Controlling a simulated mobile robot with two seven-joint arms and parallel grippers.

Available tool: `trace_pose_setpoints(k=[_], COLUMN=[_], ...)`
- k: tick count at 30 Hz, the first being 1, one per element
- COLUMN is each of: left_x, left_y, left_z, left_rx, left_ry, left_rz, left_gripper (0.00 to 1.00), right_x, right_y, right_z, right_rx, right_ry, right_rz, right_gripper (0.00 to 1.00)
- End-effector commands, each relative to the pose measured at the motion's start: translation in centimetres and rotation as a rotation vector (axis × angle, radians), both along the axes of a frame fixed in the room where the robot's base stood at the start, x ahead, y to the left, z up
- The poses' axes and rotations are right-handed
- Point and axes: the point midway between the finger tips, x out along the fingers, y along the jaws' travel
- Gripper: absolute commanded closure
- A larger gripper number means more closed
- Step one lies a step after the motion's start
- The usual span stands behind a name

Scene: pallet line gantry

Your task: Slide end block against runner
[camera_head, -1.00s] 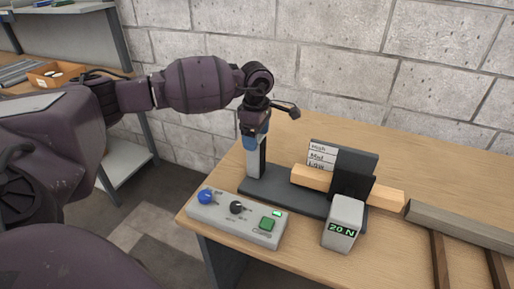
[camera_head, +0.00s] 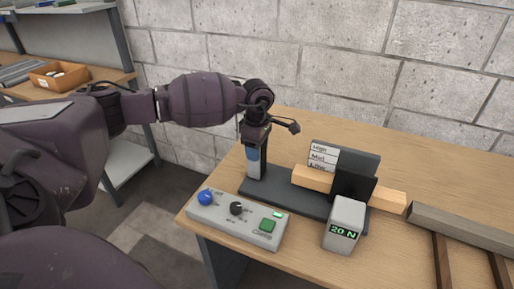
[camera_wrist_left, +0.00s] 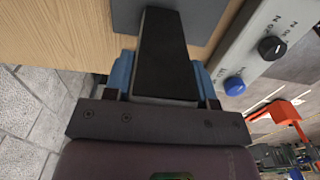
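The end block (camera_head: 257,168) looks like the upright grey post at the left end of a dark base plate (camera_head: 285,194). The runner (camera_head: 312,179) looks like the light wooden bar lying across that plate through a black upright. A gap separates the post from the bar's left end. My left gripper (camera_head: 254,154) points down around the post's upper part. In the left wrist view its blue fingers flank the dark end block (camera_wrist_left: 163,55) closely on both sides; whether they press on it I cannot tell. My right gripper is out of view.
A grey block with a "20 N" display (camera_head: 344,222) stands in front of the bar. A control box (camera_head: 237,219) with knobs and a green button lies at the table's front left edge. A High/Mid/Low sign (camera_head: 322,158) stands behind. A grey beam (camera_head: 462,226) lies at right.

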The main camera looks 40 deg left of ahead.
Motion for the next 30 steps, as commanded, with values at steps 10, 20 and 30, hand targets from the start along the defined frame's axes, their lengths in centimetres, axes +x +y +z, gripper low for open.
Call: trace_pose_setpoints(k=[10,20,30], left_x=[0.3,2.0,2.2], left_y=[-1.3,-8.3,-9.3], left_z=[-0.1,-0.1,-0.1], left_rx=[-0.002,-0.003,-0.002], left_ry=[0.001,0.000,0.001], left_rz=[-0.004,-0.003,0.001], left_gripper=[0.92,0.92,0.92], right_x=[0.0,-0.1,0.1], right_y=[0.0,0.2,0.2], right_z=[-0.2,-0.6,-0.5], right_rx=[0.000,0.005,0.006], right_ry=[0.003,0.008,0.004], right_rz=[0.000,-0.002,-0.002], right_gripper=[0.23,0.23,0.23])
